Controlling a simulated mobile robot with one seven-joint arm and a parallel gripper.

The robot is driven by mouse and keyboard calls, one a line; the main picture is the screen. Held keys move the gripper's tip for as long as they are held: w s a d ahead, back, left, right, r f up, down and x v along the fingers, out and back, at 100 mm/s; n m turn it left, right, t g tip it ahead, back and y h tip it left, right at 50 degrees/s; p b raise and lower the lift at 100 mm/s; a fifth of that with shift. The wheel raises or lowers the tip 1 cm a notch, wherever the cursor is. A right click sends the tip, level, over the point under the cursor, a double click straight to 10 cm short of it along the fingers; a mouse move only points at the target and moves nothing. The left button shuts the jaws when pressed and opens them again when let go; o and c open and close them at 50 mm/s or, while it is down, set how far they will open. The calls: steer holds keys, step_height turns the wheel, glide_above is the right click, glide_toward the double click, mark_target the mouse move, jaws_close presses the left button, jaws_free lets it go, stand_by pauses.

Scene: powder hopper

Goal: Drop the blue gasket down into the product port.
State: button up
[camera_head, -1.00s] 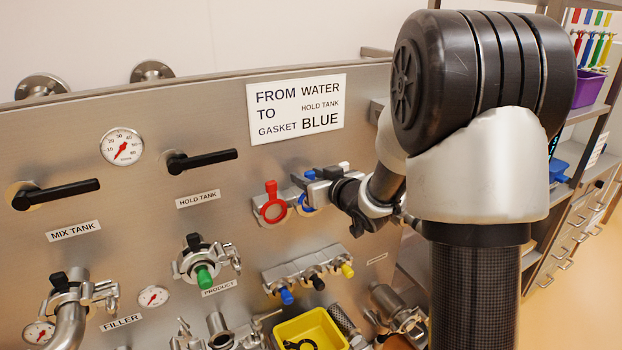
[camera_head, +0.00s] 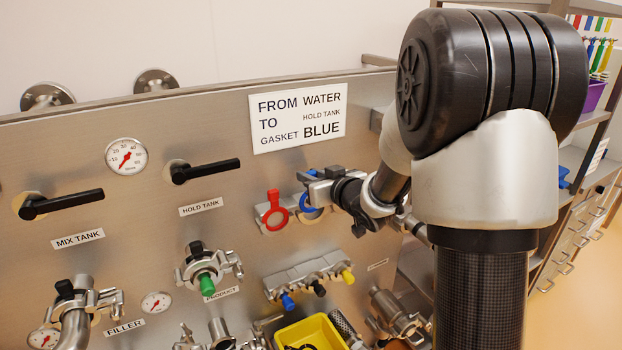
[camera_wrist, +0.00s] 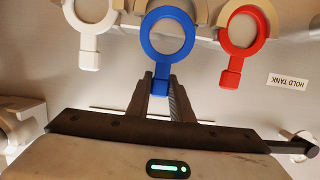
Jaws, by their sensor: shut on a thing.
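The blue gasket (camera_wrist: 167,48) is a ring with a short tab and hangs on the panel rack between a white and a red one. My gripper (camera_wrist: 158,86) is shut on its tab in the wrist view, with the ring above the fingertips. In the head view, my gripper (camera_head: 322,191) covers part of the blue gasket (camera_head: 309,204). The product port (camera_head: 203,268), a clamped metal fitting with a green piece in front, is lower left of my gripper, above the PRODUCT label (camera_head: 221,294).
The red gasket (camera_head: 276,212) hangs close to the left of the blue one. The white gasket (camera_wrist: 91,38) is on its other side. A manifold (camera_head: 312,276) with coloured knobs sits below, and a yellow bin (camera_head: 318,335) lower still. Black lever handles (camera_head: 206,169) project at left.

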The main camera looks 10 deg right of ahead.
steer(key=shift+r+p, duration=0.8)
steer(key=shift+r, duration=0.55)
steer(key=s+d, duration=0.2)
steer(key=s, duration=0.6)
steer(key=shift+s+d, duration=0.25)
steer(key=shift+d, duration=0.15)
